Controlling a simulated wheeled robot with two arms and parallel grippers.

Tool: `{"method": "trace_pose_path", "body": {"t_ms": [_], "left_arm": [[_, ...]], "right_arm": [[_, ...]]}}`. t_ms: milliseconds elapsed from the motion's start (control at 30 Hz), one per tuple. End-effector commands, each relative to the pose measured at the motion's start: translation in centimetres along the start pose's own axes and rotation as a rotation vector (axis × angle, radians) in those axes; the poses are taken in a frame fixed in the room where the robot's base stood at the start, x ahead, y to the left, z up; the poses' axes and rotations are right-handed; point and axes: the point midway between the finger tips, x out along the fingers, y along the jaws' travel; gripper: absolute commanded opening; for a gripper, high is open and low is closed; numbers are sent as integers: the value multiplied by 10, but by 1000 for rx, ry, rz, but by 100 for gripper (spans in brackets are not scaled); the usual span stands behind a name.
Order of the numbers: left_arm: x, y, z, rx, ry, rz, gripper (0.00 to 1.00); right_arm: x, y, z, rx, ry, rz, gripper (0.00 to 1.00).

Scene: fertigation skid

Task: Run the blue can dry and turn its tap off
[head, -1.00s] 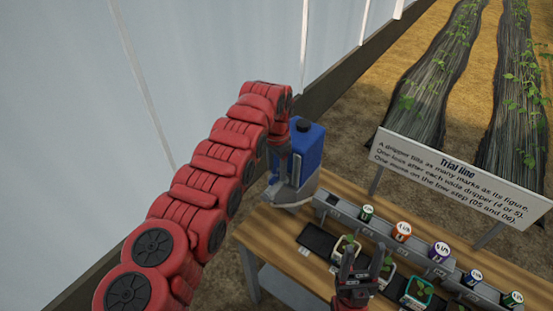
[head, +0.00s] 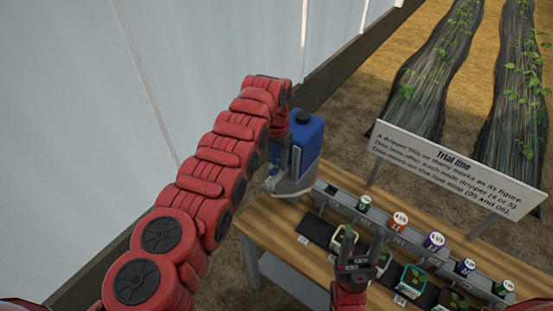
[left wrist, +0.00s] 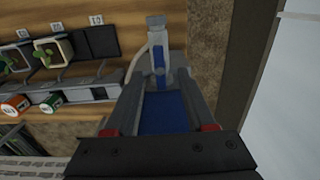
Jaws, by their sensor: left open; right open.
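The blue can (head: 309,140) with a dark cap stands in a grey holder (head: 300,188) at the table's far left corner. My left gripper (head: 272,182) is at the can's left side, partly hidden by its own wrist. In the left wrist view, its open fingers (left wrist: 161,76) stand either side of the blue can (left wrist: 163,112). A pale grey and blue fitting (left wrist: 157,48), probably the tap, shows just beyond the fingertips. I cannot tell its setting or the can's liquid level. My right gripper (head: 362,246) is open and empty above the front row of pots.
A grey rail (head: 380,218) with several coloured, labelled drippers runs rightward from the can. Potted seedlings on black trays (head: 316,231) line its front. The "Trial line" sign (head: 455,165) stands behind. A pale wall rises at left.

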Motion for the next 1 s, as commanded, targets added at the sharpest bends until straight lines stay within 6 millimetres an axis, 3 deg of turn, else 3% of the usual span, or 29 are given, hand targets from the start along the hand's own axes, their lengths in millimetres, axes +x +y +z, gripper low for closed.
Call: {"method": "trace_pose_path", "body": {"t_ms": [500, 800, 833, 1000], "left_arm": [[43, 0, 0, -1, 0, 0, 55], [45, 0, 0, -1, 0, 0, 55], [45, 0, 0, -1, 0, 0, 53], [45, 0, 0, -1, 0, 0, 23]], "right_arm": [[-39, -2, 7, 0, 0, 0, 56], [-41, -2, 7, 0, 0, 0, 56], [-41, -2, 7, 0, 0, 0, 56], [-41, -2, 7, 0, 0, 0, 56]]}}
